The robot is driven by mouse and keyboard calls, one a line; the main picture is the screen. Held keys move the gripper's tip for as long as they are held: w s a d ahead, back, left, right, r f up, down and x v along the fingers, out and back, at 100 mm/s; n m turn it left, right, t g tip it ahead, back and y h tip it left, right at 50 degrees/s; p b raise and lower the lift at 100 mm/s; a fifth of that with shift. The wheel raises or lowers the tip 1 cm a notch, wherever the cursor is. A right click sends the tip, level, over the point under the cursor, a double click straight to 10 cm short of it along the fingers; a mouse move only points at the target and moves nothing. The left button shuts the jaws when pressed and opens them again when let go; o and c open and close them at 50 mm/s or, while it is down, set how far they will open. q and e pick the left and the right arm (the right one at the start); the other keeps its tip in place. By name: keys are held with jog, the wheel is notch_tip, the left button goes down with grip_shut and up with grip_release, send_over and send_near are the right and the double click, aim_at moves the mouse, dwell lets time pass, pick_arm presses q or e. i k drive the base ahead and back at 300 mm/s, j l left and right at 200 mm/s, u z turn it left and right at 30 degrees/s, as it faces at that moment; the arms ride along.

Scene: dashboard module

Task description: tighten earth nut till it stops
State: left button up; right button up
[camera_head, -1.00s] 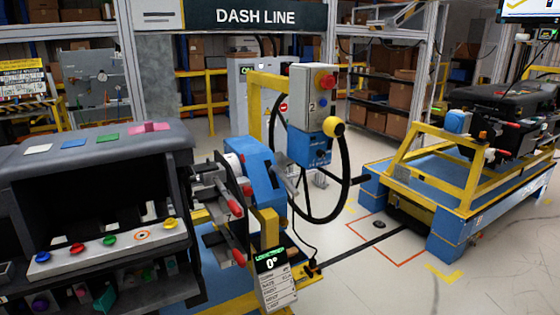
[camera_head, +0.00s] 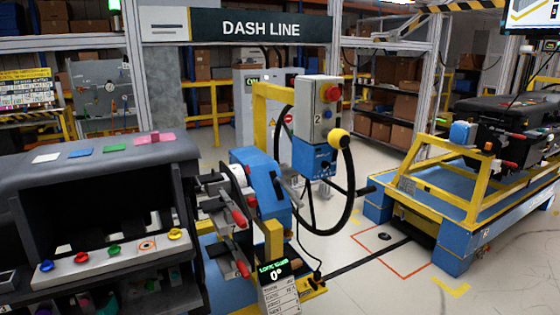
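I cannot make out an earth nut in the head view. The dashboard module (camera_head: 110,160) fills the left side, dark grey, with an open bay in front. A pale strip below the bay carries blue, red, green and yellow knobs and an orange-ringed spot (camera_head: 147,245); I cannot tell whether that spot is the nut. Neither of my grippers is in view. The module's lower interior is dark and partly cut off by the bottom edge.
A blue and yellow fixture (camera_head: 262,188) with red-tipped handles stands beside the module. A control box (camera_head: 320,108) with a red button and a handwheel (camera_head: 348,180) are behind it. A second cart (camera_head: 455,200) stands right.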

aim_at(132, 290)
jog(key=u, duration=2)
jog(key=i+l+z, duration=0.15)
jog(key=z, duration=0.3)
jog(key=i+l+z, duration=0.1)
jog(key=z, duration=0.4)
jog(key=i+j, duration=0.05)
jog(key=i, duration=0.05)
